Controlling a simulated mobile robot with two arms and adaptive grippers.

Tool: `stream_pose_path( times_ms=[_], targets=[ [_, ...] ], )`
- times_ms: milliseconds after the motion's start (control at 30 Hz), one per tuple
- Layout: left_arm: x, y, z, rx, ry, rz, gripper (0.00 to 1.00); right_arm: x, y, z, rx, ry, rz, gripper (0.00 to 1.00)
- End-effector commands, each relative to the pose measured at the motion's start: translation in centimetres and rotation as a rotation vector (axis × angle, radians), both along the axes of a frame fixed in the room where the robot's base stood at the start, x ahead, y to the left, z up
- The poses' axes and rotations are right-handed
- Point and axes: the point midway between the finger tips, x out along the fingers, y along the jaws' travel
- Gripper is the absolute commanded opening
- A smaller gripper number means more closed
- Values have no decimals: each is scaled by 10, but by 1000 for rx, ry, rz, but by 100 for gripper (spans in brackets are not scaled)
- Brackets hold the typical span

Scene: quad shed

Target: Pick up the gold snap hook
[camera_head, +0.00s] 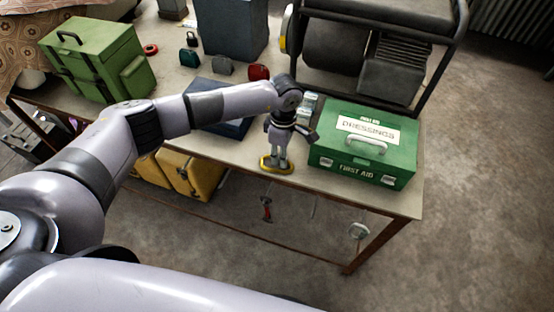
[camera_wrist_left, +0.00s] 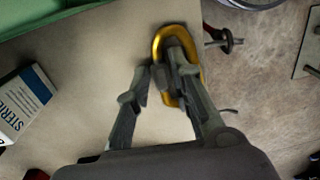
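The gold snap hook (camera_head: 268,168) is at the table's front edge, left of the green first aid box. In the left wrist view the snap hook (camera_wrist_left: 157,40) is a gold loop with a grey part at its middle. My left gripper (camera_head: 277,163) points down at it, with both fingertips at the hook. In the left wrist view one finger of the left gripper (camera_wrist_left: 160,68) overlaps the loop and the other is just left of it. The fingers are fairly close together; whether they grip the hook is unclear. My right gripper is out of view.
The green first aid box (camera_head: 365,150) stands close right of the left gripper. A dark blue tray (camera_head: 233,128) lies behind my left forearm. A green toolbox (camera_head: 95,62) and several small padlocks stand farther back. Below the table edge hangs a red-handled tool (camera_head: 266,208).

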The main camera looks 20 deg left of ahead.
Motion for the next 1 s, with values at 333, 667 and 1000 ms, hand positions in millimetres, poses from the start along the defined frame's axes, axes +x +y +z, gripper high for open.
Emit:
stream_pose_path(
  times_ms=[333, 667, 1000],
  targets=[
    [0, 0, -2, -1, -1, 0, 13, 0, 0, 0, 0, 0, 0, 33],
    [0, 0, -1, -1, -1, 0, 0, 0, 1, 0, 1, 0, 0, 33],
    [1, 0, 0, -1, -1, 0, 0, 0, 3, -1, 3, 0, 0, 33]
  ],
)
